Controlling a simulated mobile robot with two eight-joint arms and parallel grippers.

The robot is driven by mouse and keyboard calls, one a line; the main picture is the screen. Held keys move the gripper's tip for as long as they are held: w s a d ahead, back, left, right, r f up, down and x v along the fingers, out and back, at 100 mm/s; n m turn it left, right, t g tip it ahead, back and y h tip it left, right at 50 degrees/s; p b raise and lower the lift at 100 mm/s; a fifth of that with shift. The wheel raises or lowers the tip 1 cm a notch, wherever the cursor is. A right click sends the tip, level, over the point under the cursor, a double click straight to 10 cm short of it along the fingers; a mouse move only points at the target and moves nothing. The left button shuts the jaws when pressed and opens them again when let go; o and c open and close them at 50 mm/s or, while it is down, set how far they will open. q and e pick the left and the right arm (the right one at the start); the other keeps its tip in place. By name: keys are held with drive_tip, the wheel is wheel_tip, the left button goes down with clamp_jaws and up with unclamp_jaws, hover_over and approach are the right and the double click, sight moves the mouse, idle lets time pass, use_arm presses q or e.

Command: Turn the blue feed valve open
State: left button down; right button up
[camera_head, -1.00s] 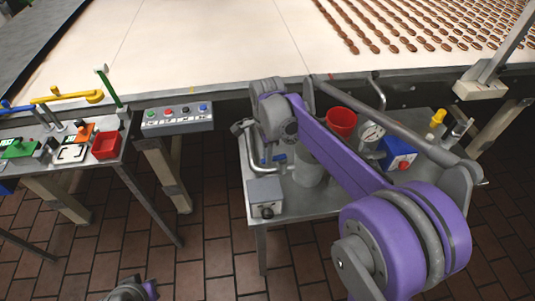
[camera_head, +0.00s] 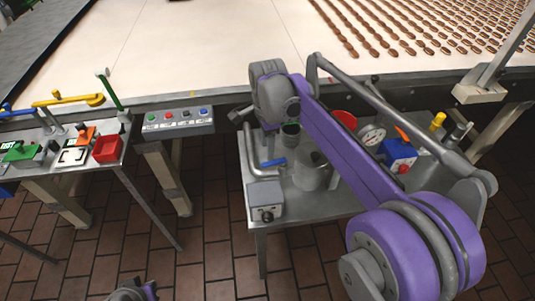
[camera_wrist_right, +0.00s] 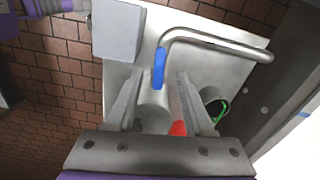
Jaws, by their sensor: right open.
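The blue feed valve's handle (camera_head: 273,162) sits on a bent grey pipe (camera_head: 249,148) at the left of the metal side table. In the right wrist view the blue handle (camera_wrist_right: 160,68) lies just beyond my right gripper (camera_wrist_right: 161,85), roughly in line with the gap between its fingers. The fingers are apart with no visible grip on the handle; whether they touch it I cannot tell. In the head view my right wrist and purple arm hang over the table and hide the fingers. Only a piece of my left arm shows at the bottom edge.
A grey box (camera_head: 265,200) stands beside the valve, and a grey cylinder (camera_head: 309,172) to its right. A red bowl (camera_head: 344,119), a gauge (camera_head: 371,134) and a blue box (camera_head: 398,153) stand farther right. The conveyor (camera_head: 200,50) runs behind the table.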

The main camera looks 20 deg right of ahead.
wheel_tip(320, 180, up, 5)
drive_tip(key=shift+r, duration=0.1)
idle(0.6)
drive_tip(key=s+a+f+n+t, duration=0.1)
drive_tip(key=s+f+n+t, duration=0.1)
drive_tip(key=s+f+n, duration=0.4)
drive_tip(key=s+a+f+n+t+p, duration=0.1)
drive_tip(key=s+a+f+n+t, duration=0.1)
drive_tip(key=s+f+n, duration=0.5)
drive_tip(key=s+n+t, duration=0.1)
drive_tip(key=s+n, duration=0.5)
drive_tip(key=s, duration=0.2)
drive_tip(key=shift+s, duration=0.15)
